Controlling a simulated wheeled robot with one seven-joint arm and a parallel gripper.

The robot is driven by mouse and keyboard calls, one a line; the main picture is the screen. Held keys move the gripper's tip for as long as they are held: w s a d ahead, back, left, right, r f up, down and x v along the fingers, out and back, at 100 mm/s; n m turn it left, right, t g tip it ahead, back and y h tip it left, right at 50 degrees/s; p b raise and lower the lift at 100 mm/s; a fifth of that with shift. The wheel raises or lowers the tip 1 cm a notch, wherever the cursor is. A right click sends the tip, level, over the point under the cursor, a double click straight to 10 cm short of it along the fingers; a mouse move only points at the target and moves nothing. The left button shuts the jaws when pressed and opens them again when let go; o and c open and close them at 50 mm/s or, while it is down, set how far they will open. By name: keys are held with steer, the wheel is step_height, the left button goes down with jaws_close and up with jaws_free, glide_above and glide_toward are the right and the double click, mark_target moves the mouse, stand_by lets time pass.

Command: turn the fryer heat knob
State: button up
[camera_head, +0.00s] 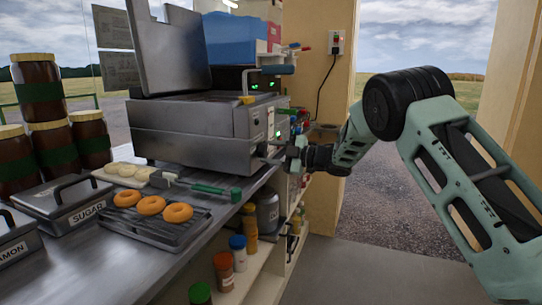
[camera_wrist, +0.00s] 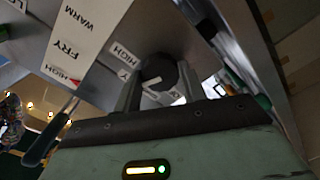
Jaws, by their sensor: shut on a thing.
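The fryer (camera_head: 190,125) is a grey metal box on the counter with its lid raised. In the wrist view its heat knob (camera_wrist: 158,72) is dark and round with a white pointer mark, beside printed labels reading FRY, WARM and HIGH. My gripper (camera_wrist: 158,84) is shut on the knob, one finger on each side of it. In the head view my gripper (camera_head: 280,151) reaches from the right to the fryer's front panel. The knob is hard to make out there, largely hidden by the gripper.
A cooling rack (camera_head: 160,230) with three doughnuts and a green-handled tool (camera_head: 205,187) lie in front of the fryer. Jars and labelled metal boxes stand at left. Bottles fill the shelves below the counter (camera_head: 110,275). Floor at right is clear.

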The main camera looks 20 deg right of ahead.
steer(key=shift+f, duration=0.1)
steer(key=o, duration=1)
steer(key=shift+d, duration=0.1)
steer(key=v, duration=1.7)
steer(key=shift+s+d, duration=0.1)
steer(key=shift+s, duration=0.05)
